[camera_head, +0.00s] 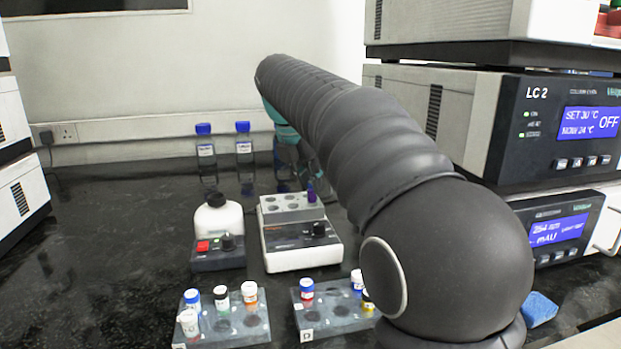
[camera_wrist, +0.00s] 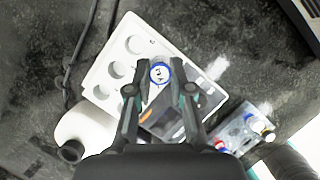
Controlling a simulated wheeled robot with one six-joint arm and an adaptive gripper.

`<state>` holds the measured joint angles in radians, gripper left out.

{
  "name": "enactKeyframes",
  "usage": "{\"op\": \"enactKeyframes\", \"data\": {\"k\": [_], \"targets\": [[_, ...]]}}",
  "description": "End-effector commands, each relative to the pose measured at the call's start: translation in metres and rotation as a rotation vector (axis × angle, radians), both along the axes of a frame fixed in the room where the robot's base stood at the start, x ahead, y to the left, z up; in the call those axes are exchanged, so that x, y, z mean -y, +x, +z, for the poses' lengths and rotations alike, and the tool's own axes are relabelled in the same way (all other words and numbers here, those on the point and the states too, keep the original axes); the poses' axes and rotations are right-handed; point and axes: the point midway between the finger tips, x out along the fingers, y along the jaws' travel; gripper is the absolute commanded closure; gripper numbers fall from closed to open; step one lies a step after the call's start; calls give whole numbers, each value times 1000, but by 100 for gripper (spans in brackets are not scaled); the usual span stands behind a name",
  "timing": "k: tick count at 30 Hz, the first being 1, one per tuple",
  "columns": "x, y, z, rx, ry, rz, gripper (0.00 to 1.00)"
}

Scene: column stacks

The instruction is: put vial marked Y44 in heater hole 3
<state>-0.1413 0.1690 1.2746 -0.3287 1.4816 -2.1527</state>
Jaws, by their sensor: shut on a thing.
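In the wrist view a vial with a blue-rimmed white cap (camera_wrist: 160,73) is between my fingertips, and my gripper (camera_wrist: 159,88) is shut on it. Its cap carries small dark marks that I cannot read surely. The vial is at the heater block (camera_wrist: 123,48), beside its open holes. In the head view the heater (camera_head: 303,254) stands mid-bench, with a purple-blue vial (camera_head: 311,192) upright at the right back of its block. I cannot tell how deep that vial sits. My arm hides part of the gripper there.
A white bottle (camera_head: 218,218) and a small box with a red button (camera_head: 218,254) stand left of the heater. Two racks with several capped vials, the left rack (camera_head: 245,333) and right rack (camera_head: 320,322), are in front. Two blue-capped bottles (camera_head: 206,155) stand behind. Instruments (camera_head: 500,130) rise at right.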

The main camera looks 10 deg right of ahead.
Motion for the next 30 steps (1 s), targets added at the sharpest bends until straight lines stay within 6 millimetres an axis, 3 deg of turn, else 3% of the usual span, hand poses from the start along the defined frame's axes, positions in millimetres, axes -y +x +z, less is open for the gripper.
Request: {"op": "enactKeyframes", "data": {"k": [30], "targets": [[0,0,-8,0,0,0,100]]}}
